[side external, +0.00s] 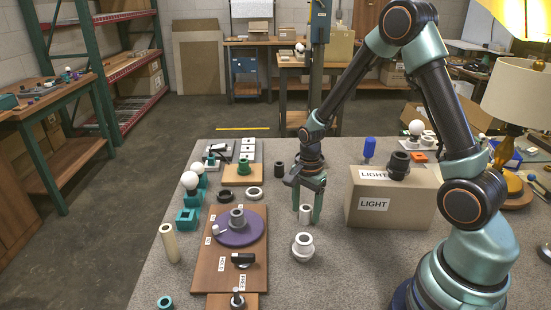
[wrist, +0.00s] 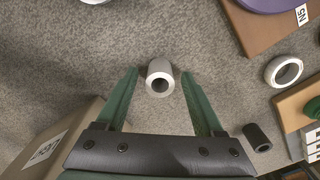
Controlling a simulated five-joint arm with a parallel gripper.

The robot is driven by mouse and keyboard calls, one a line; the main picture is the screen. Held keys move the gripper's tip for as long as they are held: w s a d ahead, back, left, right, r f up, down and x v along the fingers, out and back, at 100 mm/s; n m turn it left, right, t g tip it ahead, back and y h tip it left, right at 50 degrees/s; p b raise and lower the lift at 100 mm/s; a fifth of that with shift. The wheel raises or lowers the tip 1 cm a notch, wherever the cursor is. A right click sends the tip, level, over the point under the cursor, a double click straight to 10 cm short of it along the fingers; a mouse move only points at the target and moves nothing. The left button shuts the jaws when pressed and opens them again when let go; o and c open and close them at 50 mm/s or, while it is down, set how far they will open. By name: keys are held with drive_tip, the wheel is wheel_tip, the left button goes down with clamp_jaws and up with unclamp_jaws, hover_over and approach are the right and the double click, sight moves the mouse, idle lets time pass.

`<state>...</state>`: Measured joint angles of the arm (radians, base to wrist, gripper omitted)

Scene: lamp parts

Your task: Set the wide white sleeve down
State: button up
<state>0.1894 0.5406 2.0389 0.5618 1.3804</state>
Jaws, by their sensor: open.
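A white sleeve (side external: 306,214) stands upright on the grey table between the fingers of my gripper (side external: 307,210). In the wrist view the same sleeve (wrist: 157,68) shows its open bore, with a gap between it and each green finger of my gripper (wrist: 160,74). My gripper is open, its fingers pointing down around the sleeve without touching it. A wider, stepped white piece (side external: 302,247) stands on the table in front of it. I cannot tell for certain which of the two is called the wide sleeve.
A cardboard box (side external: 420,207) marked LIGHT stands to the right. A wooden board (side external: 213,262) with a purple disc (side external: 252,236) lies to the left. A white ring (side external: 253,193) and a dark sleeve (side external: 279,170) are behind left. The table right of the stepped piece is clear.

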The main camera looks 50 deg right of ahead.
wheel_tip(320, 180, up, 12)
wheel_tip(320, 180, up, 8)
drive_tip(key=f+n+t, duration=0.1)
drive_tip(key=n+t, duration=0.2)
drive_tip(key=n, duration=0.5)
hover_over(306, 208)
drive_tip(key=s+a, duration=0.3)
drive_tip(key=a, duration=0.1)
drive_tip(key=s+a+r+n+t, duration=0.2)
drive_tip(key=s+a+r+n, duration=0.1)
drive_tip(key=n, duration=0.7)
drive_tip(key=shift+s+r+t, duration=0.3)
drive_tip(key=shift+s+r, duration=0.4)
drive_tip(key=shift+s, duration=0.4)
